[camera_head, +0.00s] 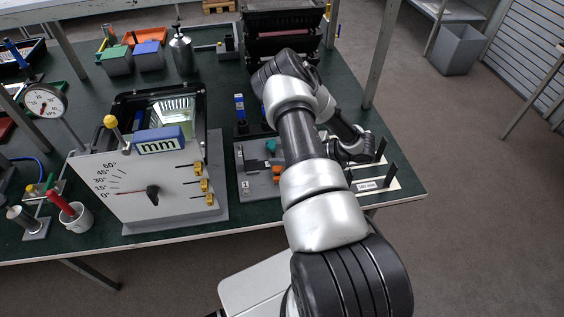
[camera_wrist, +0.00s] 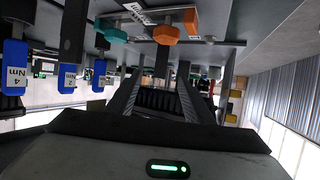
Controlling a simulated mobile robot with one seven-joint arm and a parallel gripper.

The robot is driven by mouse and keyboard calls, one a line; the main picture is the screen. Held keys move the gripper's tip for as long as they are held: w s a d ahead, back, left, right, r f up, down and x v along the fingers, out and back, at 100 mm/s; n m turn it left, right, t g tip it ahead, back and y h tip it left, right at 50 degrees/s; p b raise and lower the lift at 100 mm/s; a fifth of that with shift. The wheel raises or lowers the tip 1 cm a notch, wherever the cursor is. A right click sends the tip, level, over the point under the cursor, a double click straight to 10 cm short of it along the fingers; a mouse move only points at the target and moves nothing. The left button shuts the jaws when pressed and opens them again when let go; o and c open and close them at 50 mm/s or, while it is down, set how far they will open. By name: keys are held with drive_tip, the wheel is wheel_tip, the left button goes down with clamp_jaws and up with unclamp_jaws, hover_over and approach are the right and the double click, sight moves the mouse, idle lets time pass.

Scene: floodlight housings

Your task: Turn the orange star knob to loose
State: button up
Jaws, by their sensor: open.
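The orange knob (camera_wrist: 166,34) shows at the top middle of the wrist view, beyond my fingers and apart from them. A smaller orange part (camera_wrist: 190,20) is just right of it, and a teal knob (camera_wrist: 112,31) is to its left. In the head view the orange knob (camera_head: 278,176) is partly hidden by my arm, on a grey fixture plate. Its lobes and setting are too small to read. My gripper (camera_wrist: 155,92) is open, with nothing between its two dark fingers. In the head view its fingertips are hidden or unclear.
Blue torque tools (camera_wrist: 15,68) hang at the left of the wrist view. The housing panel marked mm (camera_head: 150,175) stands left of the fixture plate (camera_head: 258,188). A white strip with black uprights (camera_head: 378,185) is at the right table edge. Open floor lies right.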

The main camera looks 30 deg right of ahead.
wheel_tip(320, 180, up, 4)
drive_tip(key=shift+f, duration=0.1)
idle(0.5)
drive_tip(key=w+d+r+m+t+h, duration=0.1)
drive_tip(key=w+d+r+t+h, duration=0.1)
drive_tip(key=w+r+h, duration=0.35)
drive_tip(key=w+d+r+m+t+h, duration=0.1)
drive_tip(key=w+d+r+t+h, duration=0.15)
drive_tip(key=w+r, duration=0.5)
drive_tip(key=s+a+r+m+g+h, duration=0.1)
drive_tip(key=s+r+m+h, duration=0.25)
drive_tip(key=r, duration=0.55)
drive_tip(key=s+a+r+m+g+h, duration=0.1)
drive_tip(key=s+r+m+h, duration=0.2)
drive_tip(key=r, duration=0.6)
drive_tip(key=s+a+g+y, duration=0.1)
drive_tip(key=s+a+g, duration=0.1)
drive_tip(key=s+a, duration=0.4)
drive_tip(key=s+a+r+g+y, duration=0.1)
drive_tip(key=s+a, duration=0.5)
drive_tip(key=s, duration=0.7)
drive_tip(key=s+a+g+y, duration=0.2)
drive_tip(key=s+a, duration=0.4)
drive_tip(key=s, duration=0.4)
drive_tip(key=shift+r+m+g, duration=0.25)
drive_tip(key=shift+m+g, duration=0.2)
drive_tip(key=shift+g, duration=0.1)
